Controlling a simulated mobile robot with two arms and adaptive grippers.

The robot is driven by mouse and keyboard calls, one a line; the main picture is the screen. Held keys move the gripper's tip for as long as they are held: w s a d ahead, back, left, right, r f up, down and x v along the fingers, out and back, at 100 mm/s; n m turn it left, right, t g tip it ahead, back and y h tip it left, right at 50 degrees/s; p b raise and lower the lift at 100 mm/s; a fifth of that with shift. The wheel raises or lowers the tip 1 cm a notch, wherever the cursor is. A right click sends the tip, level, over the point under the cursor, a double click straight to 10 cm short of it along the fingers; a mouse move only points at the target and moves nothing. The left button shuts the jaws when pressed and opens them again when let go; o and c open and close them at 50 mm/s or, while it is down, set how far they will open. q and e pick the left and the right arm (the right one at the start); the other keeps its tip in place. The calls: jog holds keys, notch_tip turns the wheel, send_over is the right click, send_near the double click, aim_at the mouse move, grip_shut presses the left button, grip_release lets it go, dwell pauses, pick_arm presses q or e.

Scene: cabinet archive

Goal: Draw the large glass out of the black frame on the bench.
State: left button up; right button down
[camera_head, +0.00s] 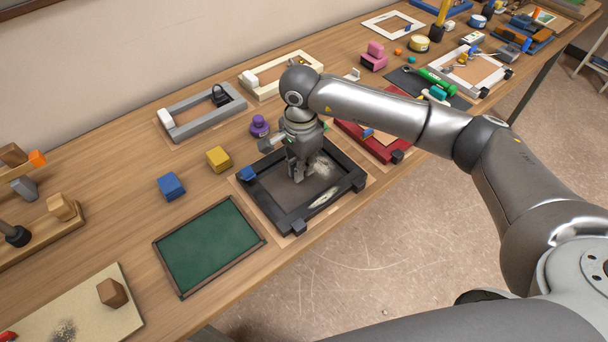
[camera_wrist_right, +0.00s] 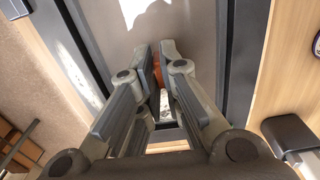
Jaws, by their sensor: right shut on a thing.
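The black frame (camera_head: 266,203) lies on the wooden bench, with small blocks at its corners. The large glass (camera_head: 322,172) lies inside the frame, a grey pane with bright reflections. In the right wrist view the glass (camera_wrist_right: 195,25) sits between the dark sides of the frame (camera_wrist_right: 238,60). My right gripper (camera_head: 298,177) points down over the glass, inside the frame's outline. In the wrist view its fingers (camera_wrist_right: 157,72) are closed on a small orange-brown piece, mostly hidden between the tips. I cannot tell whether the glass is lifted. My left gripper is out of view.
A green panel (camera_head: 208,247) lies left of the frame. Blue (camera_head: 171,186) and yellow (camera_head: 218,159) blocks and a purple knob (camera_head: 260,126) stand behind it. A red frame (camera_head: 360,142) lies close on the right. The bench's front edge is near.

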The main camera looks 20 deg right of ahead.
jog(key=shift+r, duration=0.1)
dwell(0.6)
jog(key=shift+r+p, duration=0.8)
jog(key=shift+r, duration=1.75)
